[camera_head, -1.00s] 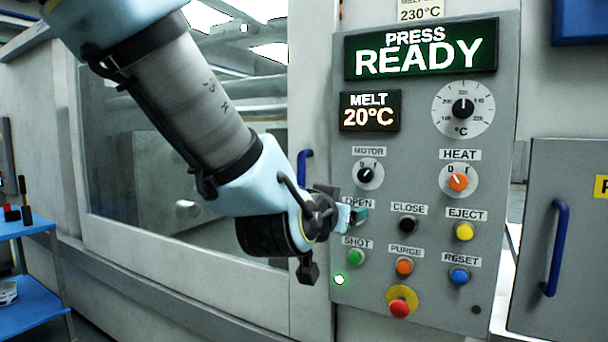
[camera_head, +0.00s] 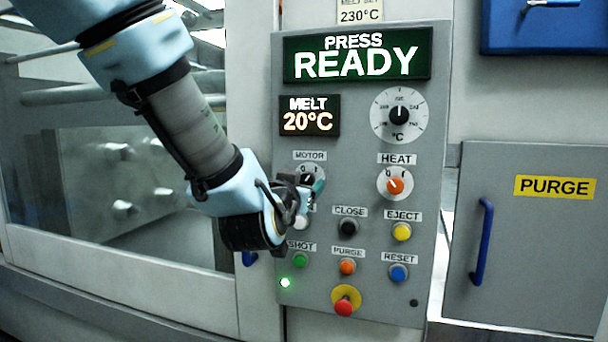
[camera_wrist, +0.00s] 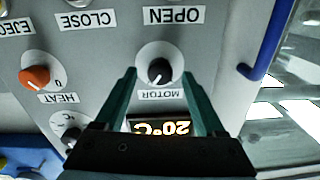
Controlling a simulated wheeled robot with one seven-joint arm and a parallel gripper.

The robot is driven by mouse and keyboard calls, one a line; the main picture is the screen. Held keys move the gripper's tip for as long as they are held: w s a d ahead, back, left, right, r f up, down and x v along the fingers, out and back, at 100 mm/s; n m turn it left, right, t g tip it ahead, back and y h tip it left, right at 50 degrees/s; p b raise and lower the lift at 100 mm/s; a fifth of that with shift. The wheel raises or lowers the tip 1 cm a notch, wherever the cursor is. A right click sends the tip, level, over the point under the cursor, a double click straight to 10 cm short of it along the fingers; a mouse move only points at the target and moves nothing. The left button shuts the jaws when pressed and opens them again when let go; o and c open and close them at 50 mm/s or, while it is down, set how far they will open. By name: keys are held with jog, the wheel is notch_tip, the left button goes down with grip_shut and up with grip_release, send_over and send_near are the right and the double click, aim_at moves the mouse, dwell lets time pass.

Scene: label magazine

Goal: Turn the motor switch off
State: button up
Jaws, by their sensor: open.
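The motor switch (camera_head: 307,180) is a black knob on a round white plate under the MOTOR label, partly covered by my gripper in the head view. It shows clearly in the wrist view (camera_wrist: 159,71), where the picture is upside down. My gripper (camera_head: 318,188) is at the panel, close to the knob. In the wrist view my gripper (camera_wrist: 158,76) is open, with one green finger on each side of the knob. The knob lies between the fingertips; I cannot tell whether they touch it.
The grey control panel (camera_head: 440,140) also bears the orange heat switch (camera_head: 394,186), the temperature dial (camera_head: 399,115) and several push buttons. A red stop button (camera_head: 344,307) sits low on it. A blue handle (camera_wrist: 266,45) is beside the panel. The purge door (camera_head: 540,240) stands right.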

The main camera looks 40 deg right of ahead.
jog(key=shift+w+d, duration=0.4)
jog(key=shift+d, duration=0.2)
jog(key=shift+c, duration=0.2)
grip_shut()
